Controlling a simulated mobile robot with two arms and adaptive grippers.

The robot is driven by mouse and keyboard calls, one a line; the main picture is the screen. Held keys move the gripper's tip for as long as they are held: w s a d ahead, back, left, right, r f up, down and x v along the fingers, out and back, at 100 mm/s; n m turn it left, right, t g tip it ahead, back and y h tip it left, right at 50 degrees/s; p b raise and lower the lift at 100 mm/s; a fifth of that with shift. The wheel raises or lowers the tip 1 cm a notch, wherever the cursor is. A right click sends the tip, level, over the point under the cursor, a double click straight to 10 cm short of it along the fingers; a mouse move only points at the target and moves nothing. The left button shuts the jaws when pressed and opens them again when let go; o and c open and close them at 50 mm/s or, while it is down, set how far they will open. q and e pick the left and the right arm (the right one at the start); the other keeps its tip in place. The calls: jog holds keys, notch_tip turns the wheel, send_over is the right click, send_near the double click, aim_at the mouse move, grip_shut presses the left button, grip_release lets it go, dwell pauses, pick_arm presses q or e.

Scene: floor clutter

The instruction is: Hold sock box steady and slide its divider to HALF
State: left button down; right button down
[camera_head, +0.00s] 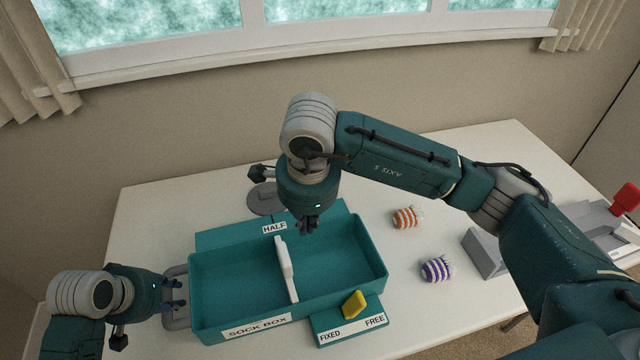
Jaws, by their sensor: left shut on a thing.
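The teal sock box (225,325) stands on the white table, open at the top. Its white divider (286,268) stands upright across the inside, its far end close to the HALF label (274,227) on the back ledge. My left gripper (176,294) is shut on the grey handle (174,321) at the box's left end. My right gripper (306,227) points down above the box's far side, right of the divider and apart from it. Whether its fingers are open is unclear. A yellow lever (354,304) sits on the front plate marked FIXED and FREE.
An orange-striped sock roll (407,217) and a purple-striped one (436,269) lie right of the box. A grey block (484,252) stands further right, partly behind my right arm. A grey round base (264,199) is behind the box. The back left table is clear.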

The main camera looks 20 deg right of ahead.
pick_arm(q)
jog(key=shift+s+f, duration=0.25)
jog(key=shift+f, duration=0.05)
jog(key=c, duration=1.7)
grip_release()
jog(key=shift+w+d+r, duration=0.15)
jog(key=shift+r, duration=0.05)
jog(key=shift+c, duration=0.2)
jog(key=o, duration=0.4)
jog(key=shift+o, duration=0.2)
jog(key=shift+w, duration=0.15)
jog(key=shift+a+f, duration=0.2)
jog(key=shift+a, duration=0.05)
jog(key=v, duration=1.2)
jog(key=shift+r, duration=0.15)
jog(key=shift+d, duration=0.1)
